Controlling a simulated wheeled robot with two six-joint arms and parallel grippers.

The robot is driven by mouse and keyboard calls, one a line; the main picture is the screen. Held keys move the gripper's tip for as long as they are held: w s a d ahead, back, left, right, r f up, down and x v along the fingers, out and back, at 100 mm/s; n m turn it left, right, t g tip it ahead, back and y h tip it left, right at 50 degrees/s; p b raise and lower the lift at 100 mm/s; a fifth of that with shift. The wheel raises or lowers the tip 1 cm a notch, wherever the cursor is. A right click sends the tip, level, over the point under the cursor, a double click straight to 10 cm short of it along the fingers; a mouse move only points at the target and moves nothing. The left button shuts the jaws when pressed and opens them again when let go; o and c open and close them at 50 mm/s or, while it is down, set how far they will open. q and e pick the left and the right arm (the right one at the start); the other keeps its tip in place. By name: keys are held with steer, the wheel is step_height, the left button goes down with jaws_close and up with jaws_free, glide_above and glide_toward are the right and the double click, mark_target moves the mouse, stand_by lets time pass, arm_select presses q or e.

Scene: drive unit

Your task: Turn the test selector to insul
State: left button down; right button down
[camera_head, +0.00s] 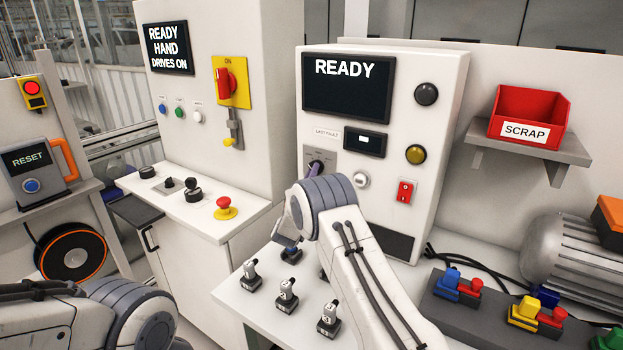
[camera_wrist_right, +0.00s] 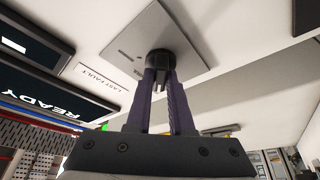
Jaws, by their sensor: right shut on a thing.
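The test selector is a dark round knob (camera_wrist_right: 160,60) on a grey square plate (camera_wrist_right: 195,32) on the front of the white cabinet under the "READY" screen. In the head view the plate (camera_head: 309,154) shows only in part, with my right arm in front of it. My right gripper (camera_wrist_right: 158,98) has its two dark purple fingers closed around the knob; the fingertips also show in the head view (camera_head: 317,168). The plate's position markings are too small to read, so I cannot tell where the selector points. My left arm shows at the lower left, but its gripper is out of view.
The cabinet also carries a screen (camera_head: 346,86), a red rocker switch (camera_head: 405,192) and a yellow lamp (camera_head: 415,154). Several small plugs (camera_head: 287,296) stand on the white bench below my right arm. A red scrap bin (camera_head: 528,112) sits on a shelf at right.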

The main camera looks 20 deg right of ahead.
steer(key=shift+w+a+f+m+g+h+b, duration=0.1)
steer(key=shift+m+g+h+b, duration=0.6)
steer(key=shift+m+b, duration=1.5)
steer(key=shift+s+f+m+g+h+b, duration=0.1)
steer(key=shift+m+g+h+b, duration=0.35)
steer(key=shift+m+h+b, duration=1.15)
steer(key=shift+w+a+m+g+h+b, duration=0.1)
steer(key=shift+m+g+h+b, duration=0.35)
steer(key=shift+m+b, duration=2.3)
steer(key=shift+d, duration=0.1)
steer(key=c, duration=0.8)
jaws_free()
steer(key=shift+r, duration=0.1)
steer(key=b+v, duration=0.2)
steer(key=v, duration=0.8)
steer(key=shift+a, duration=0.25)
